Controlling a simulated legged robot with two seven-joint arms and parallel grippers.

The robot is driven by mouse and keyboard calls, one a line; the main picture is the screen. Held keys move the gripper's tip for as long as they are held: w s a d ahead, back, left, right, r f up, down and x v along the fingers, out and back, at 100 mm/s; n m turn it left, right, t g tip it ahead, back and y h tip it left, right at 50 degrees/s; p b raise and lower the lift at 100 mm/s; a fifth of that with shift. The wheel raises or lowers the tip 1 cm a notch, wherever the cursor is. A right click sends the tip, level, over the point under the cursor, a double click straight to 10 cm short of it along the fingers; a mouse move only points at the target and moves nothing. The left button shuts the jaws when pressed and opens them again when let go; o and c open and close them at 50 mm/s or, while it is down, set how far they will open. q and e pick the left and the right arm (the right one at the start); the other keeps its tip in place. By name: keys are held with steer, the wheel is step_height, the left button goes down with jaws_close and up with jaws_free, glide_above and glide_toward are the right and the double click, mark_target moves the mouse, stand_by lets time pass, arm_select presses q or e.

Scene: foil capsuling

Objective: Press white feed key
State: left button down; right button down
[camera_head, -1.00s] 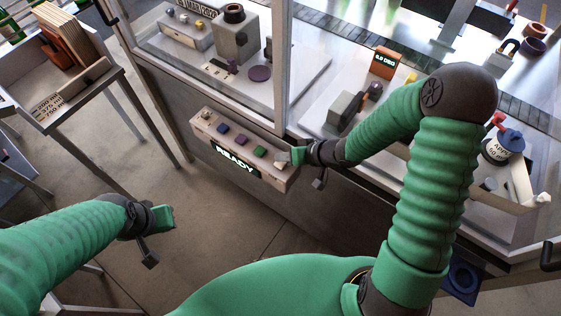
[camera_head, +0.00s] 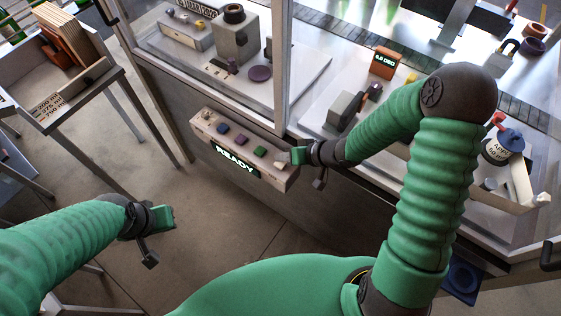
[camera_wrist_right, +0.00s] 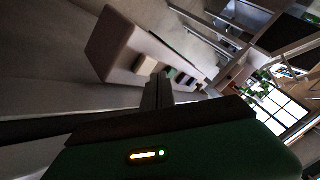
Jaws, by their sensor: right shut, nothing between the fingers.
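The control box (camera_head: 207,131) is fixed to the front of the machine, with a lit display (camera_head: 235,163) reading READY. Its top carries dark, blue, purple and green keys, and a white key (camera_head: 280,164) at the right end. My right gripper (camera_head: 292,156) is shut and empty, its tips right beside the white key; I cannot tell whether they touch. In the right wrist view the pale key (camera_wrist_right: 147,65) shows on the box (camera_wrist_right: 118,45), just past the shut fingers (camera_wrist_right: 157,92). My left gripper (camera_head: 168,217) is over open floor at the lower left, away from the box.
A metal frame post (camera_head: 283,65) rises behind the box. An orange display block (camera_head: 384,62) and grey fixtures stand on the machine bed. A side table (camera_head: 110,80) with wooden boards is at the left. The floor in front of the box is clear.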

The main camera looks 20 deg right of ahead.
mark_target(283, 164)
steer(key=shift+f, duration=0.1)
steer(key=shift+f, duration=0.25)
steer(key=shift+f, duration=0.55)
stand_by(0.8)
steer(key=shift+r, duration=0.1)
steer(key=shift+r+p, duration=0.85)
steer(key=shift+p, duration=0.1)
steer(key=shift+r, duration=0.1)
step_height(283, 164, up, 5)
steer(key=p, duration=0.6)
